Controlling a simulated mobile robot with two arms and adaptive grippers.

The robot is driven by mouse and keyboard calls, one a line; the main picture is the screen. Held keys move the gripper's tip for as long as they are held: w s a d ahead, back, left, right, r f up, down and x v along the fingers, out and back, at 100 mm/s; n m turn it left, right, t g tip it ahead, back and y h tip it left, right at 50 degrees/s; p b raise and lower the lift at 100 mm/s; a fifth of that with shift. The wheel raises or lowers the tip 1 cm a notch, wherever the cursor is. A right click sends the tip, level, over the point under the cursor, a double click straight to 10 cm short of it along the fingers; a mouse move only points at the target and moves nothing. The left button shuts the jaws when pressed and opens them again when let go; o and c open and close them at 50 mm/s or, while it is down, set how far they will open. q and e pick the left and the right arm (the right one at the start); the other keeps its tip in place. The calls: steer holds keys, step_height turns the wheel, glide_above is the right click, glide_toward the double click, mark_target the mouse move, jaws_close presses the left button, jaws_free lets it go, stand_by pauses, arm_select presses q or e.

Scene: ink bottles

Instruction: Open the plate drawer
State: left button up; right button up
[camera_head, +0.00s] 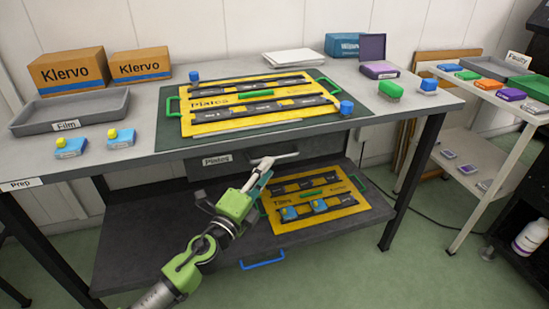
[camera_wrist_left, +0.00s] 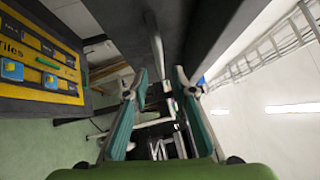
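The plate drawer (camera_head: 217,160) is a dark grey front with a "Plates" label under the table top, and it looks shut. Its pale bar handle (camera_head: 280,158) sits right of the label. My left gripper (camera_head: 262,172) is just below and in front of the handle, its fingertips close to it. In the left wrist view my left gripper (camera_wrist_left: 158,80) has its two fingers spread wide, and the handle (camera_wrist_left: 155,42) shows ahead between the fingertips. Whether the fingers touch the handle I cannot tell. My right gripper is in neither view.
The grey table (camera_head: 165,160) has a lower shelf (camera_head: 150,235) holding a yellow "Tiles" board (camera_head: 340,208). A blue handle (camera_head: 262,260) sits at the shelf's front. A white side table (camera_head: 510,118) stands at the right. Green floor in front is clear.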

mark_target(275, 158)
arm_select(q)
steer(key=shift+b+x, duration=0.35)
steer(key=shift+x, duration=2.6)
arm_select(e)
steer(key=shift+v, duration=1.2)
arm_select(q)
jaws_close()
